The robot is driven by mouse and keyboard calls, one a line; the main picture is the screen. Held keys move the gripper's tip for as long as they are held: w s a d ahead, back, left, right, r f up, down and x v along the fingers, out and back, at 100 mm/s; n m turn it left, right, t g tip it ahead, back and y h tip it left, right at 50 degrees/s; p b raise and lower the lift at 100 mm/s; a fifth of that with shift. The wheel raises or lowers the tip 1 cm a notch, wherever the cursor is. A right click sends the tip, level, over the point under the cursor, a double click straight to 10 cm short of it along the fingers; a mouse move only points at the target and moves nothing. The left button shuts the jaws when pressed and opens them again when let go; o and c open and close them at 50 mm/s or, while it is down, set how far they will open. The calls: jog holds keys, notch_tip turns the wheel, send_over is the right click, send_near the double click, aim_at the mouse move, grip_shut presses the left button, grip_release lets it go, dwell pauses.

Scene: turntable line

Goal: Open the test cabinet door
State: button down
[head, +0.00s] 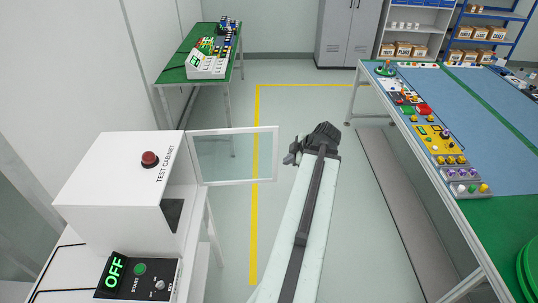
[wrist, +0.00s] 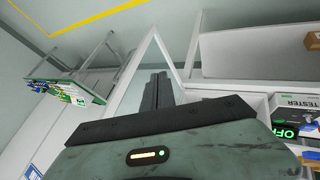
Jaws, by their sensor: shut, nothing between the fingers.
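The test cabinet (head: 115,185) is a white box at the left in the head view, with a red button (head: 150,159) on top. Its door (head: 235,158), a clear panel in a white frame, stands swung out to the right, well away from the cabinet front. My gripper (head: 291,157) is just right of the door's free edge, with a small gap visible in the head view. In the wrist view my gripper (wrist: 158,88) has its dark fingers together and empty, in front of the white-framed panel. Whether it touches the door is unclear there.
A black control box (head: 139,278) reading OFF sits before the cabinet. A green-topped table (head: 175,75) stands at the back left, and a long workbench (head: 480,110) with coloured parts runs along the right. The floor between them is clear.

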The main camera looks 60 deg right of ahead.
jog(key=s+d, duration=0.1)
jog(key=b, duration=0.8)
send_near(273, 162)
jog(key=a+x, duration=0.1)
jog(key=x, duration=0.4)
jog(key=shift+s+d, duration=0.1)
jog(key=shift+d, duration=0.35)
